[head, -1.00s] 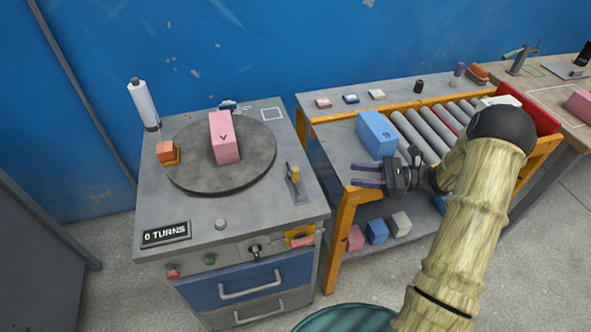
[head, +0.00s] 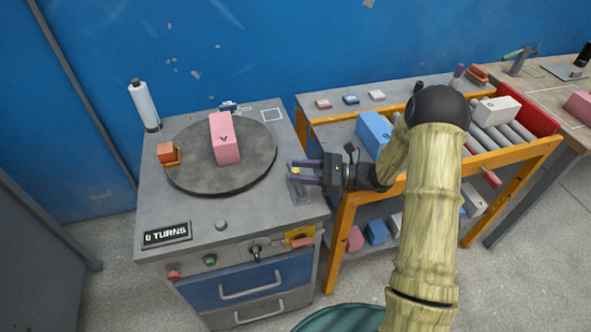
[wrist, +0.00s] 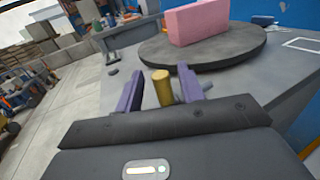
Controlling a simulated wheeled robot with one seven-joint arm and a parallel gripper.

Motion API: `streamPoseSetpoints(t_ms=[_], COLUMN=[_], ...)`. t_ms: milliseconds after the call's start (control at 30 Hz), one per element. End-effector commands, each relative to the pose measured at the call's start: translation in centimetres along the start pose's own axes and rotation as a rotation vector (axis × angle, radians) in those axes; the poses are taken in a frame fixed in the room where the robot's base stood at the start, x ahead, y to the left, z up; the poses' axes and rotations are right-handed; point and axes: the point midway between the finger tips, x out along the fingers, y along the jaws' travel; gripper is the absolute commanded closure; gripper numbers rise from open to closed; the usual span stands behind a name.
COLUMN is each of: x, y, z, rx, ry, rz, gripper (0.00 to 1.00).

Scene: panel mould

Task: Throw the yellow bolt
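The yellow bolt (head: 296,170) shows as a yellow knob on a small grey bracket (head: 299,190) near the right edge of the grey cabinet top. In the wrist view the bolt (wrist: 162,88) stands as a short yellow cylinder between my two purple fingers. My gripper (head: 300,172) is open, with one finger on each side of the bolt. There are gaps beside the bolt in the wrist view, so the fingers do not look closed on it. The fingers partly hide the bracket in the head view.
A dark turntable (head: 220,182) with a pink block (head: 224,138) and an orange block (head: 166,152) lies left of the bolt. A "0 TURNS" sign (head: 167,235) sits at the front. An orange-framed roller stand (head: 343,225) with a blue block (head: 373,130) is at right.

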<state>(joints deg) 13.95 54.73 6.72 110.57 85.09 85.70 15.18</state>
Motion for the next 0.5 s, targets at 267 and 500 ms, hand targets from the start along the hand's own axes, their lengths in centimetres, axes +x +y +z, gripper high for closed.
streamPoseSetpoints(t_ms=[267, 500], x=[1.8, 1.7], y=[0.0, 0.0], z=[0.0, 0.0], rx=[0.001, 0.001], ry=[0.0, 0.0], rz=[-0.001, -0.001], gripper=[0.61, 0.71])
